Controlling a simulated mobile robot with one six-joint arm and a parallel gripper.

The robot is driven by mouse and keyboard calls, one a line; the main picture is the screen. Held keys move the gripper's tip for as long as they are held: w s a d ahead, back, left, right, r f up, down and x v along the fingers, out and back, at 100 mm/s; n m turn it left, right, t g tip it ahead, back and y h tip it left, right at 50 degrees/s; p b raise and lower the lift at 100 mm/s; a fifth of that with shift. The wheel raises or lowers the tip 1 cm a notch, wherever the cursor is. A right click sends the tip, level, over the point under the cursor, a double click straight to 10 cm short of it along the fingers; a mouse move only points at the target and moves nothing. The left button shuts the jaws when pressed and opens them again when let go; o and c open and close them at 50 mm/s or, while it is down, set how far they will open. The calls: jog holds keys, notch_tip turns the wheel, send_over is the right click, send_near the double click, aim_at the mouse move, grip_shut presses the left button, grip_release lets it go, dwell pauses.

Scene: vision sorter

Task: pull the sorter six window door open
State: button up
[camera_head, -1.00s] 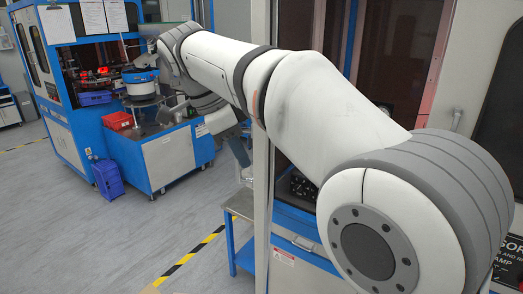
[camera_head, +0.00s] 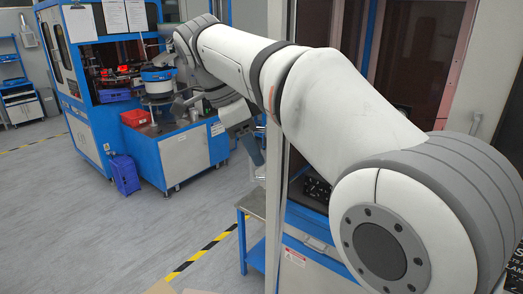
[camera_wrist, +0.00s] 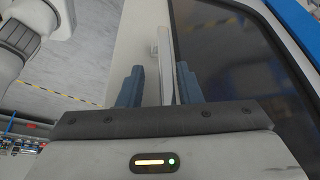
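In the wrist view, a dark window panel (camera_wrist: 235,60) fills the right, with a pale upright edge (camera_wrist: 167,50) along its left side. My gripper (camera_wrist: 160,88) has its two blue fingers apart. The pale edge runs down between them, nearer the right finger; I cannot tell whether they touch. In the head view, my gripper (camera_head: 252,150) hangs below my wrist, left of a pale upright post (camera_head: 275,185). Dark windows (camera_head: 418,60) stand behind my arm, which hides part of the sorter front.
A blue machine (camera_head: 160,150) with a round feeder and red bin (camera_head: 135,118) stands at the back left. A blue crate (camera_head: 124,175) is on the floor beside it. A small blue-legged table (camera_head: 250,203) stands by the post. The grey floor (camera_head: 110,235) at left is clear.

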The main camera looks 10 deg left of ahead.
jog(key=w+p+v, duration=0.1)
jog(key=v, duration=0.6)
jog(key=shift+s+p, duration=0.3)
jog(key=shift+s, duration=0.15)
